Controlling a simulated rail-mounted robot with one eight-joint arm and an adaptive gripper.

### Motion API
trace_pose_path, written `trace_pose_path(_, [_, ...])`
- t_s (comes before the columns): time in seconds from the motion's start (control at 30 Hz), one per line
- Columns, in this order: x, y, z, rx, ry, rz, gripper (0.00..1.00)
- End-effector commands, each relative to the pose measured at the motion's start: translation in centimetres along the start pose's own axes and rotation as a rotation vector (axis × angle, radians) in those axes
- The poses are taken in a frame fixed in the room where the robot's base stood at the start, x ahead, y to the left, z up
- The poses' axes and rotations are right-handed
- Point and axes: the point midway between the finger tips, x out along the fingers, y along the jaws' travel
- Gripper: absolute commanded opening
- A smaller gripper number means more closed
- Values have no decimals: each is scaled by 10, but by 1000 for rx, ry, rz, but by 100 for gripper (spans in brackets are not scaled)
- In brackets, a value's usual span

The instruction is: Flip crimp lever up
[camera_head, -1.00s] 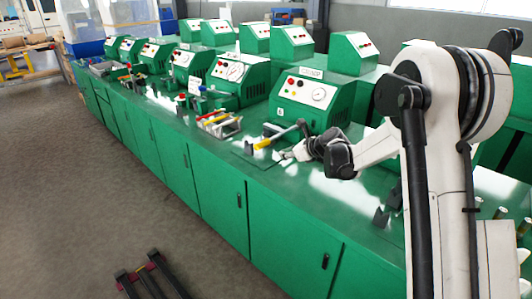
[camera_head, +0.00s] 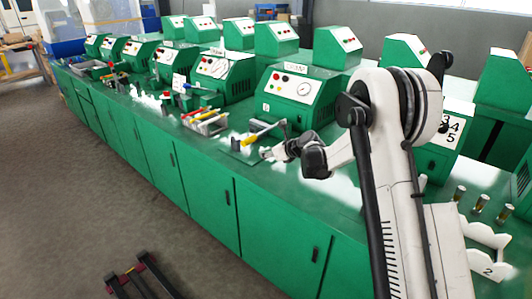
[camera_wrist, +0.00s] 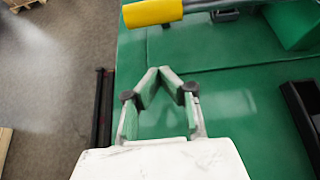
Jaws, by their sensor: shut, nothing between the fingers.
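The crimp lever is a grey bar with a yellow grip (camera_head: 250,138), lying low in front of the green crimp machine (camera_head: 297,100) with a gauge and buttons. In the wrist view, the yellow grip (camera_wrist: 152,12) and part of its grey bar cross the top edge; the bar's far end is cut off. My gripper (camera_wrist: 159,71) is shut and empty, its fingertips meeting over the green bench. It is on the near side of the lever, apart from the grip in the wrist view. In the head view, my gripper (camera_head: 266,153) is small, just right of and below the yellow grip.
The green bench (camera_head: 200,165) runs along the row. A tray of coloured-handled tools (camera_head: 205,121) lies left of the lever. A black block (camera_wrist: 303,110) sits at right in the wrist view. Metal cylinders and white holders (camera_head: 488,235) stand at the right.

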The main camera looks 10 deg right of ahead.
Motion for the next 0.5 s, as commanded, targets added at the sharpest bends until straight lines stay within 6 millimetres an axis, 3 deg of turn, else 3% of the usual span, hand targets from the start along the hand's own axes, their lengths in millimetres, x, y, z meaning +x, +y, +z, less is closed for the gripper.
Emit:
trace_pose_path(0.1, [24, 1, 0, -2, 0, 2, 0])
trace_pose_path(0.4, [70, 1, 0, -1, 0, 2, 0])
trace_pose_path(0.5, [61, 0, 16, 0, 0, 1, 0])
